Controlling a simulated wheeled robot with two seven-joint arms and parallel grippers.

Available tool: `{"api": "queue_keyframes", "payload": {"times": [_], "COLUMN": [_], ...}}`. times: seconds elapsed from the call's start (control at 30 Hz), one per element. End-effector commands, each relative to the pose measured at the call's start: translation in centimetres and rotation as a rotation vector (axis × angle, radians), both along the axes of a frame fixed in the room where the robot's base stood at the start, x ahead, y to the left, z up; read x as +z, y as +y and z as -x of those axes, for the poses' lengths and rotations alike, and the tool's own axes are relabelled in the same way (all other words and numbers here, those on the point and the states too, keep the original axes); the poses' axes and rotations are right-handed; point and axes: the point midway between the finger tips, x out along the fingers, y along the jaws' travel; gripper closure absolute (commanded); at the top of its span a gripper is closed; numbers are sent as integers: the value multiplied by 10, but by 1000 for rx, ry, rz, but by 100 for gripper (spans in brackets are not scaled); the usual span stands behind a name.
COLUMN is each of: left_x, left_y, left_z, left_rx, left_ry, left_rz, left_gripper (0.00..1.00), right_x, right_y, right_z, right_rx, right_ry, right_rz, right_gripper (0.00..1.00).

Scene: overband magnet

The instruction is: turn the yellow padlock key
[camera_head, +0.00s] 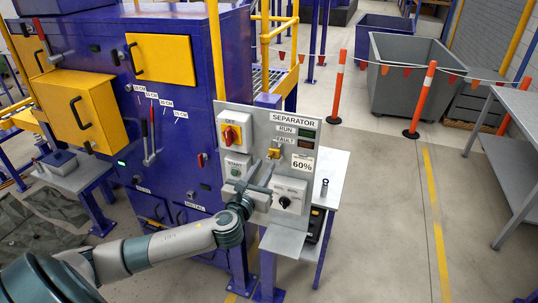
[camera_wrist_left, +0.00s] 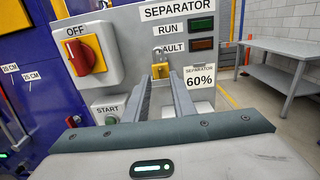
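The yellow padlock key (camera_head: 274,153) sits on the grey separator panel (camera_head: 262,126), below the FAULT label. In the left wrist view the yellow part (camera_wrist_left: 158,69) shows beyond and between my fingertips, with its lower part hard to make out. My left gripper (camera_head: 256,176) is in front of the panel, just below the key in the head view. Its two fingers (camera_wrist_left: 161,78) are apart with nothing held between them. Whether a fingertip touches the key cannot be told. My right gripper is not in view.
A red-and-yellow OFF switch (camera_head: 232,135) and a START button (camera_head: 236,171) are left of the key. A black knob (camera_head: 284,202) is below it and a 60% label (camera_head: 302,164) to its right. A narrow side table (camera_head: 331,170) stands behind the panel.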

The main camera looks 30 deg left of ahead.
Motion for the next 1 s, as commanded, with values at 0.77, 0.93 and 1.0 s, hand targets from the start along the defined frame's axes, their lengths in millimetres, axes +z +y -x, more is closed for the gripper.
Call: {"api": "queue_keyframes", "payload": {"times": [0.77,0.93,1.0], "left_x": [0,0,0], "left_y": [11,11,11], "left_z": [-48,-48,-47], "left_rx": [-1,0,0], "left_ry": [0,0,0], "left_rz": [1,1,1], "left_gripper": [77,100,100], "right_x": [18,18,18], "right_y": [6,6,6], "right_z": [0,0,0], "right_rx": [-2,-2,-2], "right_ry": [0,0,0], "right_rz": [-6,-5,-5], "right_gripper": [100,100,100]}}
